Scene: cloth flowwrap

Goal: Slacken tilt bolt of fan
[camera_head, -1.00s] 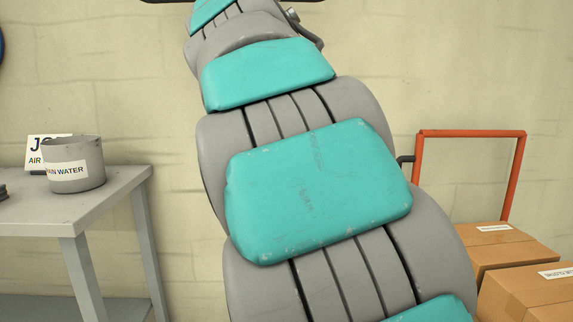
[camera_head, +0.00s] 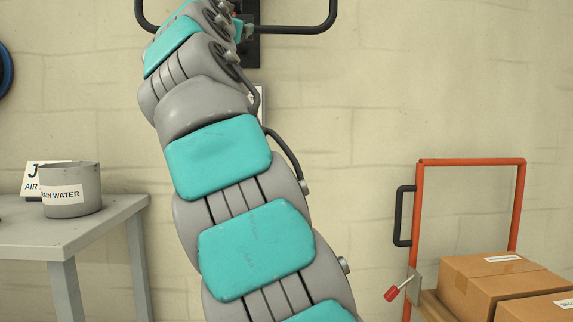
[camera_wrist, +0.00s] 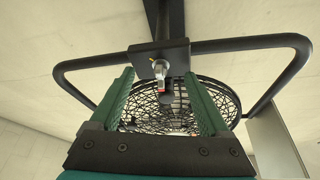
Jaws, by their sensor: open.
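In the wrist view the fan (camera_wrist: 222,92) shows as a round black wire cage under a dark bracket plate (camera_wrist: 178,51). The tilt bolt (camera_wrist: 159,69), a small metallic piece with a pale handle, sits at the front of that plate. My gripper (camera_wrist: 165,88) is open, its two green ribbed fingers pointing up toward the plate, one on each side of the bolt. The bolt appears between the fingers, with no visible contact; the remaining distance is hard to tell. In the head view my arm hides most of the fan and gripper.
A black tubular bar (camera_head: 300,29) extends sideways from the wall mount (camera_head: 252,48). A grey table (camera_head: 100,226) with a labelled pot (camera_head: 70,192) and a sign stands left. An orange-framed cart (camera_head: 418,220) with cardboard boxes (camera_head: 497,275) and a red-handled item (camera_head: 392,294) stands right.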

